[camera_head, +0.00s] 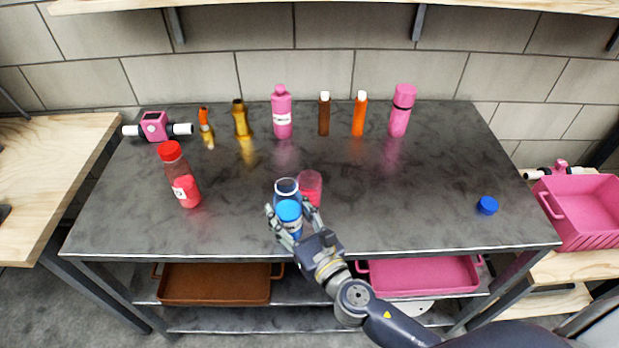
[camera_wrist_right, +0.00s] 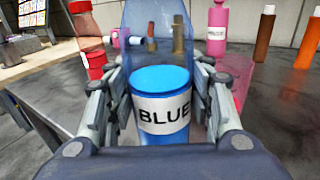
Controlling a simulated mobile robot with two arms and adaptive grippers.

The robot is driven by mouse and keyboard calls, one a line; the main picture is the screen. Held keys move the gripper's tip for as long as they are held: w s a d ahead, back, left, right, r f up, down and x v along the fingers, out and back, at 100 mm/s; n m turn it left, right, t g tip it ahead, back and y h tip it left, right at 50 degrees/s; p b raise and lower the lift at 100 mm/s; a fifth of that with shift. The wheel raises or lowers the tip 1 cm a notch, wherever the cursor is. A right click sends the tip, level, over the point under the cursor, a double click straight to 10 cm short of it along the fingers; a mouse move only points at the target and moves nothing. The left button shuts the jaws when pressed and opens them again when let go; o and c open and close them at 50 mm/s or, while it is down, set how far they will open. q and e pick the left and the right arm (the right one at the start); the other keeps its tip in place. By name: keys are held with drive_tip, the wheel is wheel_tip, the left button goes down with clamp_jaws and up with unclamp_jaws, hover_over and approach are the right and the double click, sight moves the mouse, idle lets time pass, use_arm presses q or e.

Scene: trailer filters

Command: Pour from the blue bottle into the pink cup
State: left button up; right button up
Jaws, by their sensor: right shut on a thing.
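The blue bottle (camera_head: 289,212) is near the front middle of the table, clear with blue contents and a white label reading BLUE in the right wrist view (camera_wrist_right: 163,105). My right gripper (camera_head: 285,222) is shut on it, with a finger on each side. The bottle looks upright and its top shows no cap; I cannot tell whether its base touches the table. The pink cup (camera_head: 311,182) is see-through and stands just right of and behind the bottle. In the right wrist view the cup (camera_wrist_right: 237,80) is partly hidden by a finger. My left gripper is not in view.
A red bottle (camera_head: 180,176) stands at left. Along the back are a pink device (camera_head: 155,127), a pink bottle (camera_head: 281,112), a pink flask (camera_head: 402,110) and several small brown and orange bottles. A blue cap (camera_head: 487,205) lies at right. The table's right middle is clear.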

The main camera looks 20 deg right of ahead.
drive_tip(key=w, duration=0.1)
drive_tip(key=w+a, duration=0.1)
drive_tip(key=w+y, duration=0.1)
drive_tip(key=shift+w+a+f+n, duration=0.1)
drive_tip(key=shift+a+f+n, duration=0.1)
drive_tip(key=shift+a+n, duration=0.2)
drive_tip(key=shift+w+a, duration=0.1)
drive_tip(key=shift+w, duration=0.1)
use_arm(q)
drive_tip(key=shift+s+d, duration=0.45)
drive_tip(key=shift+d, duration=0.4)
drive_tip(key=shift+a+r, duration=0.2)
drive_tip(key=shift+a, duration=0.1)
use_arm(e)
drive_tip(key=shift+r+m, duration=0.1)
drive_tip(key=shift+m, duration=0.2)
